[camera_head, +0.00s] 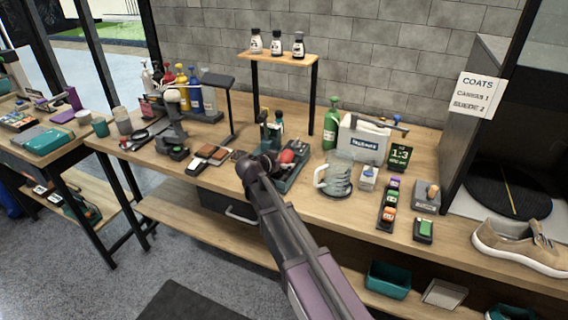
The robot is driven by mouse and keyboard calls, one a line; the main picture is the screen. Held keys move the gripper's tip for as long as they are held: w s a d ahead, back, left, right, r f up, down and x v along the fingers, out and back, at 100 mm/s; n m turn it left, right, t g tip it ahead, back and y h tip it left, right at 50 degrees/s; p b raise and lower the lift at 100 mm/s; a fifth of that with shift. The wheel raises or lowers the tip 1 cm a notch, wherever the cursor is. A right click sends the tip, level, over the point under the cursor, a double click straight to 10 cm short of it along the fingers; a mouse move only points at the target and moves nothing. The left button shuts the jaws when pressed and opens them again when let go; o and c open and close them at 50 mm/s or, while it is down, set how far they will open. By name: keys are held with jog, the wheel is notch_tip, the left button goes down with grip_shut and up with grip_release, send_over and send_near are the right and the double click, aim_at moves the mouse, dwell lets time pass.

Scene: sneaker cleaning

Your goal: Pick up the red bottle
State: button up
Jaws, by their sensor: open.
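A red bottle (168,78) stands upright at the back left of the workbench, in a tight row of coloured bottles. Its lower part is partly hidden by things in front. My own arm hides part of the gripper's base.
A lamp-like stand (232,108) and a grey device (172,135) stand near the bottle row. A raised wooden shelf (280,58) holds small bottles. A green bottle (331,125), a white box (362,140) and a clear jug (336,175) are to the right.

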aim_at(282, 158)
jog(key=c, duration=1.3)
jog(key=shift+r, duration=0.15)
notch_tip(282, 158, up, 10)
jog(key=p, duration=1)
